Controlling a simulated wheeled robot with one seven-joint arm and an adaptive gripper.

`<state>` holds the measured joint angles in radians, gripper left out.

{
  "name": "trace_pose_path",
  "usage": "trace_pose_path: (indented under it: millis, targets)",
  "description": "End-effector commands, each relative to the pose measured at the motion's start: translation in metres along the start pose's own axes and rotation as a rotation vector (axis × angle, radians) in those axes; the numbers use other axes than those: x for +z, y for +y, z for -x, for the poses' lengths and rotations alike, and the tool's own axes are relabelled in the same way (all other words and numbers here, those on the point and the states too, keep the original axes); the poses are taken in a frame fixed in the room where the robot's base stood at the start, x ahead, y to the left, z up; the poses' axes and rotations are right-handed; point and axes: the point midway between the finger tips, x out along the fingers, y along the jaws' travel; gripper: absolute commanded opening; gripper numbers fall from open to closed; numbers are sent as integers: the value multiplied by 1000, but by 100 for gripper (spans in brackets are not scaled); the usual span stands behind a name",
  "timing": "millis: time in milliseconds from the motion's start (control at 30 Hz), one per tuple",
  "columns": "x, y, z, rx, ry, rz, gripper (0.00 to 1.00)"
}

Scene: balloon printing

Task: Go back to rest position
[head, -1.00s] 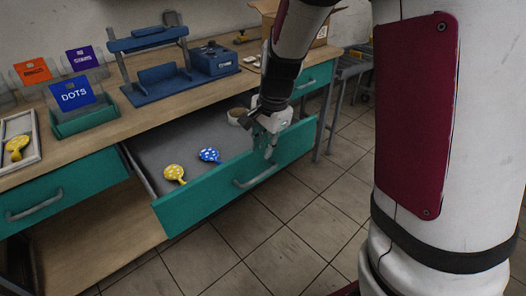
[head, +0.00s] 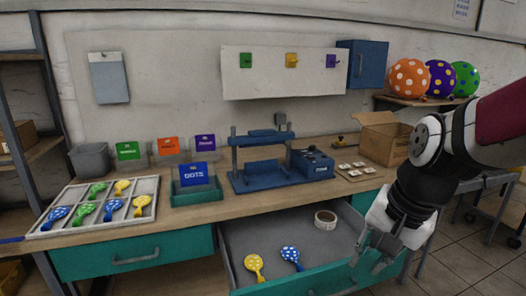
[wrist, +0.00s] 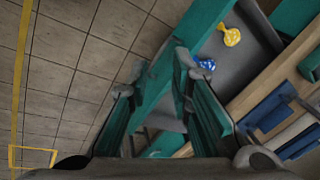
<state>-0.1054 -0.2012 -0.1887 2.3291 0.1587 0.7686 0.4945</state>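My gripper (head: 368,262) hangs at the right front of the open teal drawer (head: 325,278), close to its front panel; I cannot tell if it touches. In the drawer lie a yellow balloon with white dots (head: 254,266) and a blue balloon with white dots (head: 291,256). Both also show in the wrist view, yellow (wrist: 230,36) and blue (wrist: 205,63). A roll of tape (head: 325,219) sits at the drawer's back right.
On the bench stand a balloon tray (head: 48,226), a blue DOTS card (head: 197,173), a blue press (head: 262,160) and an open cardboard box (head: 385,140). Inflated dotted balloons (head: 410,77) rest on a shelf at the right. Tiled floor (wrist: 75,70) is free in front of the drawer.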

Motion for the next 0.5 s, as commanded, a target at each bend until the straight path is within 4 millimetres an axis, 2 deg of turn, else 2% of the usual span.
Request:
trace_pose_path:
  millis: [33, 200, 333, 500]
  targets:
    - [14, 6, 27, -10, 16, 70, 20]
    - [57, 30, 84, 0, 60, 319, 20]
    - [87, 50, 116, 27, 99, 491, 20]
    - [112, 71, 140, 69, 136, 643, 20]
